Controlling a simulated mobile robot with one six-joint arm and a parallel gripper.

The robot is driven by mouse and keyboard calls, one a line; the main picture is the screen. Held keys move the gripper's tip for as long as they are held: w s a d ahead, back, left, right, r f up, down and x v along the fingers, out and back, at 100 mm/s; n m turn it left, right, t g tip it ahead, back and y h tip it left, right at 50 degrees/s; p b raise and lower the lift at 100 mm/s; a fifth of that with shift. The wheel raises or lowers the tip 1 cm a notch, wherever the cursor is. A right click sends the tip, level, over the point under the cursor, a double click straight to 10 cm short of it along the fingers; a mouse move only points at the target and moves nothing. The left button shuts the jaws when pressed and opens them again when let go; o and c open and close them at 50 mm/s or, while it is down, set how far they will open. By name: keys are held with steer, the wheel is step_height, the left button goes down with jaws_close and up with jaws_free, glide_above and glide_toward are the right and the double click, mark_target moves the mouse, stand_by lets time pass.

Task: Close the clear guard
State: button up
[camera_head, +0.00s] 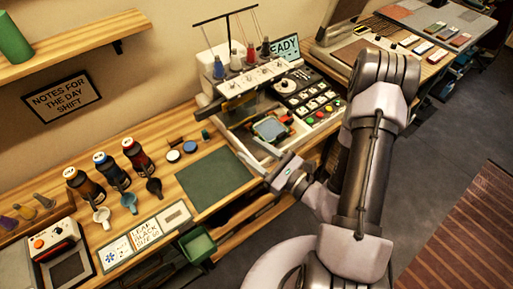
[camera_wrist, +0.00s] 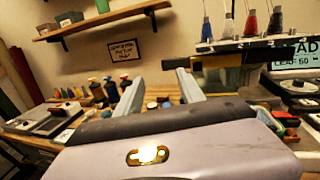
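The multi-needle embroidery machine (camera_head: 208,87) stands at the back of the wooden bench. A dark bar with a yellow end (camera_head: 240,101) juts across its front; it also shows in the wrist view (camera_wrist: 225,60) at upper right. It looks like the edge of the clear guard, which seems raised above the hoop area. The clear panel itself is hard to make out. A hoop with blue-grey cloth (camera_head: 270,129) lies exposed below. My gripper (camera_head: 287,172) is at the machine's front edge, apart from the bar. In the wrist view my gripper (camera_wrist: 155,86) has its fingers spread with nothing between them.
A control panel with coloured buttons (camera_head: 308,100) is right of the hoop. A green mat (camera_head: 214,178) lies left of my gripper, with several bottles (camera_head: 111,170) and small cups farther left. A green bin (camera_head: 197,244) hangs below the bench front. Spools stand atop the machine.

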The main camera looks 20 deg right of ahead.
mark_target(233, 111)
steer(key=d+f+m+t+h, duration=0.1)
steer(key=d+f+m+h, duration=0.2)
steer(key=d+h, duration=0.15)
steer(key=x, duration=1.8)
steer(key=shift+w+d+r, duration=0.15)
steer(key=shift+d+r, duration=0.1)
steer(key=shift+d, duration=0.1)
jaws_close()
